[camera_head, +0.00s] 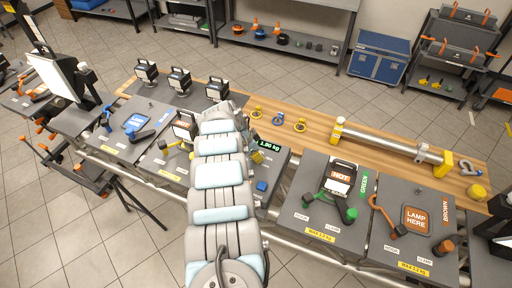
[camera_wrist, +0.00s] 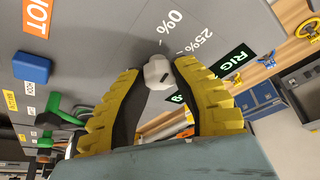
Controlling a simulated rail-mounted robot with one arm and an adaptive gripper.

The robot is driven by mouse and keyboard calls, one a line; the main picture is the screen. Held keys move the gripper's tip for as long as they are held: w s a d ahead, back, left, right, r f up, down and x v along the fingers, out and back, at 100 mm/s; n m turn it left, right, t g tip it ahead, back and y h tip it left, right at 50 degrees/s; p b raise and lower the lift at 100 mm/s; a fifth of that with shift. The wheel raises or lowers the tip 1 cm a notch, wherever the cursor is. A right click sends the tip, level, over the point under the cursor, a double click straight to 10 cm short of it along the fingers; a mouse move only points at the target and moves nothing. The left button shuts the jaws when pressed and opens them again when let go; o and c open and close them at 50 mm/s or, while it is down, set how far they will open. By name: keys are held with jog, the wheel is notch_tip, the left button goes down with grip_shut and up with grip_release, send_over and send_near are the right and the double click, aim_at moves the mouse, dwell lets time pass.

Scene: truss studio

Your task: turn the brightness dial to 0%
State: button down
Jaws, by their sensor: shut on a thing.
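The brightness dial (camera_wrist: 158,72) is a small pale faceted knob on a grey panel in the wrist view. The printed labels "0%" (camera_wrist: 171,21) and "25%" (camera_wrist: 199,41) lie beside it, above and to its upper right. My gripper (camera_wrist: 159,70) has its yellow-ridged fingers on both sides of the knob, closed on it. Where the dial's pointer stands is hard to tell. In the head view my gripper (camera_head: 257,156) shows only in part, low over the grey panel (camera_head: 276,165), and my arm hides the dial.
A blue block (camera_wrist: 32,67) sits on the panel. A black display with green letters (camera_wrist: 236,61) is near the fingers. To the right in the head view are a "HOT" lamp (camera_head: 341,178) and a "LAMP HERE" pad (camera_head: 416,218). A metal tube (camera_head: 385,140) lies behind them.

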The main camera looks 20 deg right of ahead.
jog(key=shift+s+n+t+p, duration=0.1)
jog(key=shift+n+t+p, duration=0.4)
jog(key=shift+n+p, duration=1.1)
jog(key=shift+f+p, duration=0.1)
jog(key=shift+p, duration=0.9)
jog(key=c, duration=0.7)
grip_release()
jog(key=shift+d, duration=0.1)
jog(key=shift+c, duration=0.2)
